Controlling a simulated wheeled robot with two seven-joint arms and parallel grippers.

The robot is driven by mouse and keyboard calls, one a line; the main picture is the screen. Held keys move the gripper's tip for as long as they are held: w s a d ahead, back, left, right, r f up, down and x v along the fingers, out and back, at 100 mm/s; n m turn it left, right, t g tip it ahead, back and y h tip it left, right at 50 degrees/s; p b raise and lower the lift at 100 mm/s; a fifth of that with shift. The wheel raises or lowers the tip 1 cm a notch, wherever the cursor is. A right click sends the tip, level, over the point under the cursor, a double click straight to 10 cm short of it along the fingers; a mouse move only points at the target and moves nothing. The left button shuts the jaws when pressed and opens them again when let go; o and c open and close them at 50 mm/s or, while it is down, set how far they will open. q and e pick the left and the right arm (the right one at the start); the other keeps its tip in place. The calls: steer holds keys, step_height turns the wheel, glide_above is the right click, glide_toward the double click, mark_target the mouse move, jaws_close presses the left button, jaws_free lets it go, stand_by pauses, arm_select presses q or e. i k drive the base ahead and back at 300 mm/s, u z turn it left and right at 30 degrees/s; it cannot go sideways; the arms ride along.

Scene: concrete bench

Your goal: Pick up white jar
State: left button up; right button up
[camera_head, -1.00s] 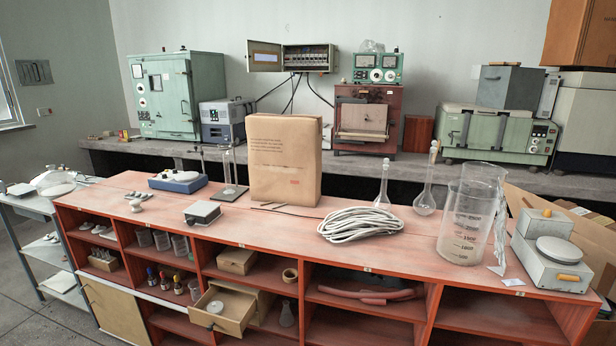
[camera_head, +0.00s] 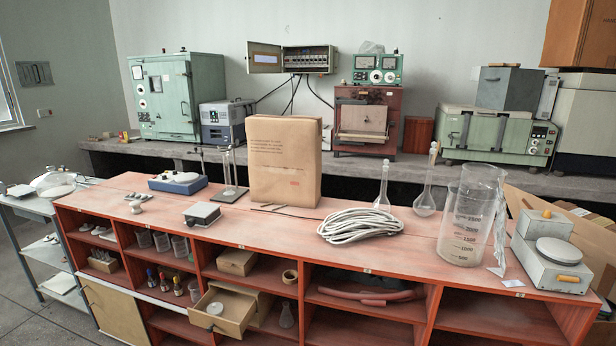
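No thing in view is clearly a white jar. A small white object (camera_head: 135,207) stands on the red bench top at the left; it is too small to tell whether it is a jar. A round whitish item (camera_head: 215,308) lies in the open drawer (camera_head: 232,325) at the front of the bench; its shape is unclear. Neither of my grippers is in view, and nothing in view is held.
The red bench (camera_head: 270,232) carries a brown paper package (camera_head: 285,160), coiled white cable (camera_head: 360,225), two glass flasks, a large clear beaker (camera_head: 468,225) and a grey scale (camera_head: 552,262). Its shelves hold small items.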

mark_target(137, 210)
steer(key=z, duration=0.05)
steer(key=k, duration=0.4)
steer(key=u, duration=1.15)
steer(key=i, duration=1.75)
steer(key=z, duration=0.3)
